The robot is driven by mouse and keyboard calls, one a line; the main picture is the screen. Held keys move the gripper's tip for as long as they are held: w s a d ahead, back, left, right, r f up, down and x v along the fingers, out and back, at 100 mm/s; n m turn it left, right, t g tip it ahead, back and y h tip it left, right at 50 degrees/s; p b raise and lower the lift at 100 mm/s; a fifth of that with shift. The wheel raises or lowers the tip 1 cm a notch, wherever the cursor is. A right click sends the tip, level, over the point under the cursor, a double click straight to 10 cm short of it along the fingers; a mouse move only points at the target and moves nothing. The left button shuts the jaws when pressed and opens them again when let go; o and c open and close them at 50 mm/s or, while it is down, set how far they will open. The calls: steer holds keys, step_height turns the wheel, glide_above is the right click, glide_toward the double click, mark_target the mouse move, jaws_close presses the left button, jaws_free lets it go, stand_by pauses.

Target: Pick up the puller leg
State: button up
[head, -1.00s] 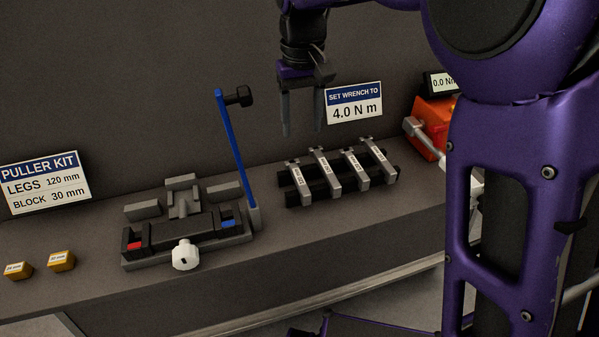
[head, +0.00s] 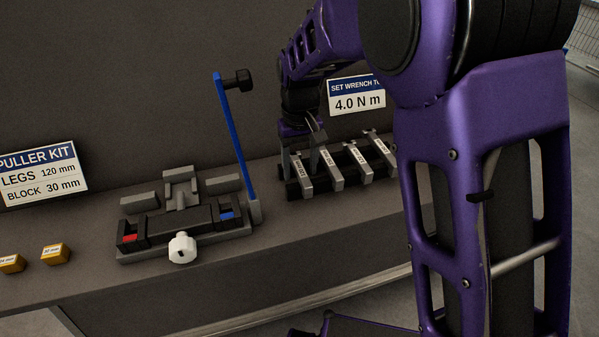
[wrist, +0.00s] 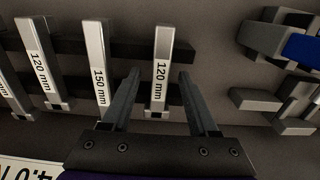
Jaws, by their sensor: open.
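Several grey puller legs lie across a black rack on the bench. In the wrist view, the puller leg labelled 120 mm (wrist: 161,62) runs between the two fingers of my open gripper (wrist: 160,76). I cannot tell whether a finger touches it. In the head view, this is the leftmost leg (head: 301,176), and my gripper (head: 301,168) is down over it. Beside it in the wrist view are a leg labelled 150 mm (wrist: 97,60) and another labelled 120 mm (wrist: 38,62).
The black rack (wrist: 130,49) supports the legs. Left of it stand a blue lever (head: 236,135) and a dark fixture (head: 185,222) with a white knob (head: 182,247). Signs read "4.0 N m" (head: 357,104) and "Puller kit" (head: 42,172). Yellow blocks (head: 55,254) sit at the left.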

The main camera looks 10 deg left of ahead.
steer(key=shift+f, duration=0.4)
jaws_close()
steer(key=shift+r, duration=0.1)
stand_by(1.0)
